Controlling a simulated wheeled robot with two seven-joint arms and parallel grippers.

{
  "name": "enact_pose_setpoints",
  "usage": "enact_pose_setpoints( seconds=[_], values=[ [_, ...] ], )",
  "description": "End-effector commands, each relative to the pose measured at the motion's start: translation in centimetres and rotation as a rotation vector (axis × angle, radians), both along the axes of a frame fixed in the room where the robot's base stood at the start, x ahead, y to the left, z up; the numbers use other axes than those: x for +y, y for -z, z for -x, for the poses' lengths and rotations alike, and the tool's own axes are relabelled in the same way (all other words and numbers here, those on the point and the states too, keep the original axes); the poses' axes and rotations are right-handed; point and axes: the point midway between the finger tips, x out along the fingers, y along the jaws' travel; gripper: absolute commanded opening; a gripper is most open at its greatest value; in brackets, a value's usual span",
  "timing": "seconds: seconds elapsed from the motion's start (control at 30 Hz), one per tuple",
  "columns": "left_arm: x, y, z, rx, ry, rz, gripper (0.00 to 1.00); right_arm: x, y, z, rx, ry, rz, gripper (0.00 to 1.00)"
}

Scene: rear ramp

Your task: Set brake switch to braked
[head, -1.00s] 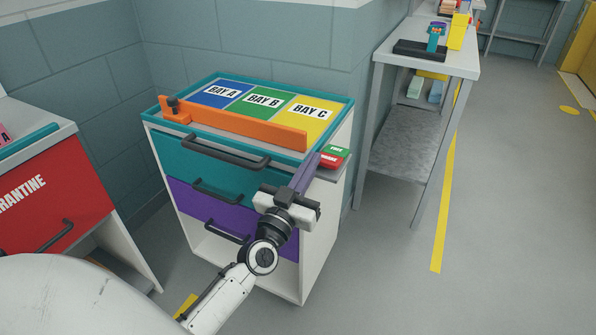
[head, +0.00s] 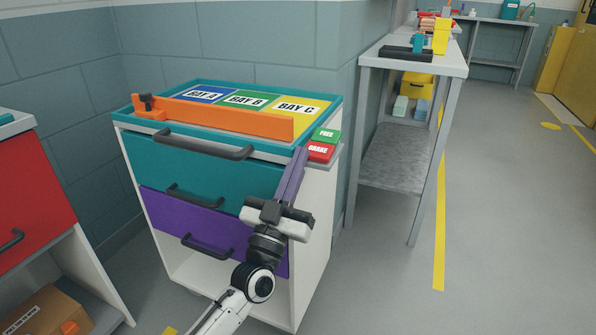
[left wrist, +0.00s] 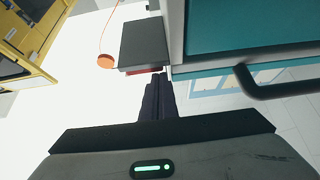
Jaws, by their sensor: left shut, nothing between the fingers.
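The brake switch is a small two-part rocker on a grey bracket at the cabinet's right front corner. Its green half marked FREE (head: 326,135) is at the back and its red half marked BRAKE (head: 320,152) is nearer me. I cannot tell which half is pressed in. My left gripper (head: 301,152) is shut and empty, with its long purple-grey fingers pointing up and their tips just left of the red half. Contact is unclear. In the left wrist view the shut fingers (left wrist: 157,84) end close to the grey bracket (left wrist: 144,44), with a red sliver under it.
The cabinet has a teal drawer (head: 200,170) and a purple drawer (head: 200,225) with dark handles. An orange bar (head: 225,118) lies across its top near the BAY labels. A grey table (head: 455,65) stands to the right. A red-fronted unit (head: 30,190) is at left.

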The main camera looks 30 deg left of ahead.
Motion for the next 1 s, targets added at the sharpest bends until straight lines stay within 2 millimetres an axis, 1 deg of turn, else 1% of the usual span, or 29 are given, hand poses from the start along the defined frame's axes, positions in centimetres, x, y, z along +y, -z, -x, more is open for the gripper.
enact_pose_setpoints(
  seconds=[0.3, 0.43, 0.53, 0.63, 0.73, 0.77, 0.8, 1.0],
  values=[
    [0.0, -0.1, 0.0, 0.000, 0.000, 0.000, 0.00, 0.1, -0.2, 0.0, 0.001, 0.000, -0.003, 0.31],
    [-0.1, -0.7, 0.0, 0.000, 0.001, -0.001, 0.00, 0.1, -0.8, -0.1, -0.003, 0.001, -0.003, 0.31],
    [-0.2, -1.9, 0.1, 0.000, 0.001, 0.000, 0.00, 0.0, -2.0, -0.3, -0.014, 0.003, 0.001, 0.31],
    [-0.3, -3.5, 0.2, 0.001, 0.004, 0.001, 0.00, -0.5, -2.2, 0.4, -0.009, 0.007, 0.019, 0.31],
    [-0.5, -5.2, 0.4, 0.000, 0.008, 0.001, 0.00, -0.7, -3.0, 0.3, 0.002, -0.006, 0.042, 0.31],
    [-0.6, -3.7, 1.1, 0.008, 0.008, 0.000, 0.00, -0.8, -2.2, 0.3, 0.003, -0.006, 0.045, 0.31],
    [-0.7, -2.8, 2.1, 0.007, 0.007, -0.001, 0.00, -0.8, -2.0, 0.3, 0.002, -0.006, 0.044, 0.31],
    [-0.9, -0.6, 6.0, 0.005, 0.008, 0.000, 0.00, -0.8, -2.0, 0.4, 0.004, -0.007, 0.045, 0.31]
  ],
)
